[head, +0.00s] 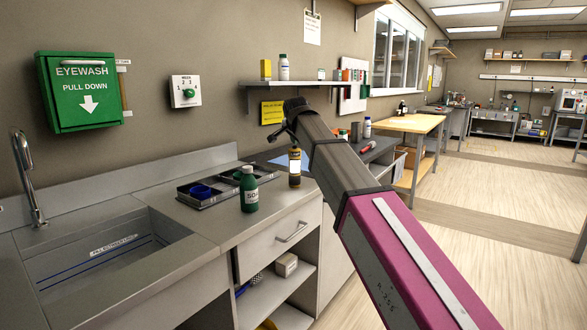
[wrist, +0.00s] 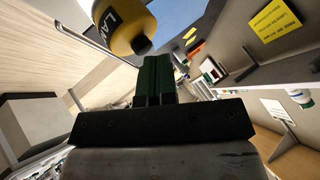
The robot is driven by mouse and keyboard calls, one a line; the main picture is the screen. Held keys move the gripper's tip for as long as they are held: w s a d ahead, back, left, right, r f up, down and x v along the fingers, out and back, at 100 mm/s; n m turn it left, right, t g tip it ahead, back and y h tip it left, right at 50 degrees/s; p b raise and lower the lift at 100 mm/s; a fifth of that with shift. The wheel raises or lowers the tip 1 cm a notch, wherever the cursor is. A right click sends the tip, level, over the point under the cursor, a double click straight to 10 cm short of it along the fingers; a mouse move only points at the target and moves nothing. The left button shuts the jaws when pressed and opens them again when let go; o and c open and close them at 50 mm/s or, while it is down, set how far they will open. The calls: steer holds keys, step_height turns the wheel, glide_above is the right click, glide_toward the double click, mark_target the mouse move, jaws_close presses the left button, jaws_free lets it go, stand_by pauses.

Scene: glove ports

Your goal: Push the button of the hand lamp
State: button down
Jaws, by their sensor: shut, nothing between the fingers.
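The hand lamp (head: 295,178) is a small yellow and black upright body with a pale band, standing on the counter to the right of a green soap bottle. In the wrist view the lamp (wrist: 122,22) is at the top, cut by the frame edge, with part of a label and a dark round end. My gripper (wrist: 160,62) is shut and empty; its dark green fingers are close beside the lamp in the picture. Whether they touch it I cannot tell. In the head view my arm partly hides the gripper. I cannot make out the button.
The green soap bottle (head: 249,188) and a dark divided tray (head: 215,198) with blue items are left of the lamp. A sink (head: 100,250) is at the left. A wall shelf (head: 300,83) and a yellow note (head: 271,112) are behind. The floor at right is clear.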

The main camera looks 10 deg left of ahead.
steer(key=shift+r, duration=0.6)
stand_by(0.3)
step_height(320, 180, up, 6)
stand_by(0.6)
steer(key=shift+f, duration=0.1)
